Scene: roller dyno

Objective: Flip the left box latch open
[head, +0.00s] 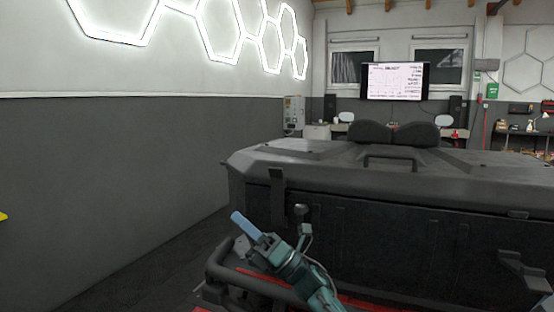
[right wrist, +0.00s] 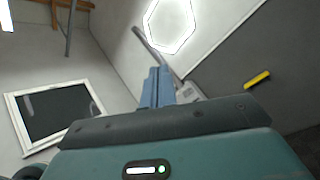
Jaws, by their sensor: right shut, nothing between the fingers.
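The large dark grey box (head: 390,225) with a ridged lid fills the right half of the head view. Its left latch (head: 277,186) is a dark upright strip on the front face, near the left end under the lid edge. My right gripper (head: 238,220) is low and left of this latch, its light blue fingers shut and empty, pointing up and left. It looks apart from the latch, though depth is hard to judge. In the right wrist view the shut fingers (right wrist: 157,88) point at the wall, and no latch shows. My left gripper is not in view.
A dark tubular rack with red parts (head: 262,283) lies below the box front, close to my right gripper. A second bracket (head: 522,270) sits at the box's right. The grey wall (head: 110,190) is to the left, with open floor before it.

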